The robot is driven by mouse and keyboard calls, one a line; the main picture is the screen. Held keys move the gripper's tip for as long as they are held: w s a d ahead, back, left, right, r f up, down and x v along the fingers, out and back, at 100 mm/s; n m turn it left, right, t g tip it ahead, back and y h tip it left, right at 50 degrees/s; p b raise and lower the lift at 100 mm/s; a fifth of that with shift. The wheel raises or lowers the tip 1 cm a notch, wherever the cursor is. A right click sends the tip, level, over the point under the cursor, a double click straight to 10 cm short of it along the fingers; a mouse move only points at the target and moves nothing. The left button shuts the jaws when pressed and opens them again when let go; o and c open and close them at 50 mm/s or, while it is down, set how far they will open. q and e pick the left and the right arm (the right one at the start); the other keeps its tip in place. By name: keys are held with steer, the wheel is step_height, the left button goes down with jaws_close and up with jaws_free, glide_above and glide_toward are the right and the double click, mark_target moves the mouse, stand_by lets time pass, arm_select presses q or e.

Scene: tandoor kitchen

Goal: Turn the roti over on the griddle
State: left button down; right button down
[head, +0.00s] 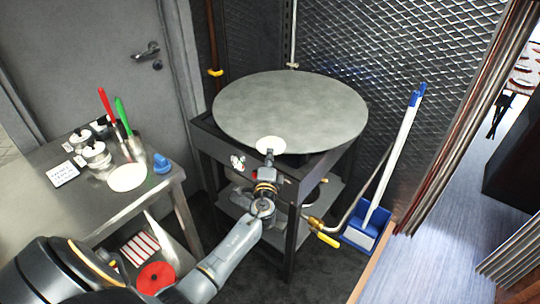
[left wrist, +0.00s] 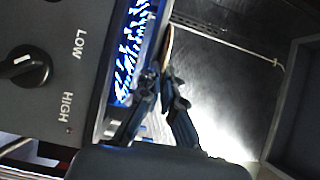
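The griddle (head: 300,105) is a large round grey plate on a dark burner stand. A small pale roti (head: 271,144) shows at its front edge. My left gripper (head: 269,157) meets the roti's near edge from the front. In the left wrist view its fingers (left wrist: 163,80) are close together on a thin tan edge, which looks like the roti (left wrist: 169,42) seen edge-on. I cannot tell whether the roti rests on the griddle or is held just above it. My right gripper is not in view.
A steel table (head: 90,205) at left carries a pale disc (head: 127,178), lidded pots (head: 96,154) and red- and green-handled tools. Burner flames (left wrist: 132,45) and a control knob (left wrist: 25,67) show in the left wrist view. A blue dustpan (head: 366,228) stands right of the stand.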

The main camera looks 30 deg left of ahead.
arm_select(q)
step_height(320, 180, up, 2)
steer(key=shift+r+p, duration=0.2)
steer(key=shift+p, duration=0.6)
steer(key=s+d+r+p, duration=0.2)
steer(key=s+d, duration=0.1)
steer(key=s, duration=0.3)
steer(key=s+d+r+p, duration=0.2)
steer(key=s+d+r, duration=0.1)
steer(key=s, duration=0.3)
steer(key=shift+s+d, duration=0.15)
steer(key=shift+d, duration=0.25)
